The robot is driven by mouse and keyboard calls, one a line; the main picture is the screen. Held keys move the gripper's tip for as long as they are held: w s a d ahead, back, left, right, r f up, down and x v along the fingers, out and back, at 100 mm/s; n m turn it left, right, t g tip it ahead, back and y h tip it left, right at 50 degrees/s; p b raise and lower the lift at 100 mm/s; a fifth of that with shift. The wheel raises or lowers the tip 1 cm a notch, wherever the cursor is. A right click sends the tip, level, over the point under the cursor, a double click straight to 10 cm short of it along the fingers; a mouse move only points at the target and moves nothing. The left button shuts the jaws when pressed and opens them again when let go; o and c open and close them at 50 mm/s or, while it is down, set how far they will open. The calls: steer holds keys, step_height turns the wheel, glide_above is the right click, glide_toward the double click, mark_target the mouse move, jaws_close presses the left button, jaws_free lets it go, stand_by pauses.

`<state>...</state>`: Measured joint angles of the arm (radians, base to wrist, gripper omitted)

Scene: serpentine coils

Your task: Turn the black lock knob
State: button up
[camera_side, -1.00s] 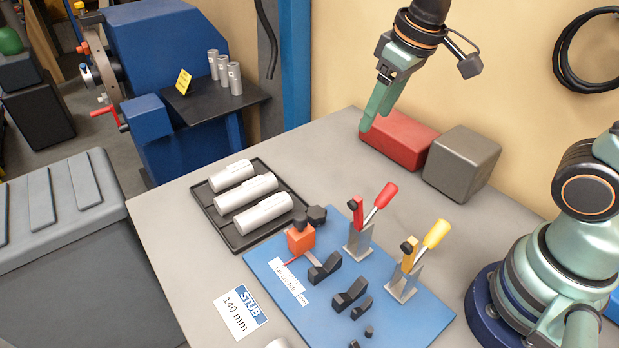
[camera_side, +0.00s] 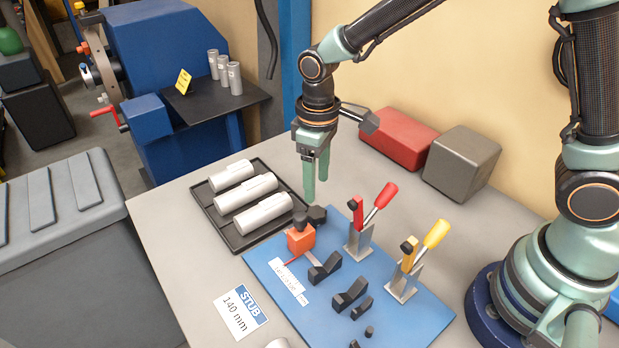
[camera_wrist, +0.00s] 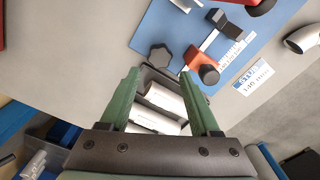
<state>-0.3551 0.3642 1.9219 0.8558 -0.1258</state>
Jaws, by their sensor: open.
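An orange stop block (camera_side: 300,240) sits at the far left corner of the blue plate, with two black knobs by it. The larger, lobed black knob (camera_side: 317,215) also shows in the wrist view (camera_wrist: 160,55). The smaller black knob (camera_side: 300,219) is at the orange block and shows in the wrist view too (camera_wrist: 209,75). I cannot tell for certain which is the lock knob. My gripper (camera_side: 316,189) points down above the lobed knob, open and empty. In the wrist view the lobed knob lies just beyond the gap between the fingertips (camera_wrist: 160,74).
The blue plate (camera_side: 405,325) carries red-handled (camera_side: 380,201) and yellow-handled (camera_side: 437,233) clamps and black V-blocks. A black tray (camera_side: 233,244) with 3 grey cylinders is left of the gripper. Red (camera_side: 398,138) and grey (camera_side: 462,163) boxes stand behind.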

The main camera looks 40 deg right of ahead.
mark_target(316, 212)
step_height(316, 212, down, 8)
steer(key=shift+r, duration=0.2)
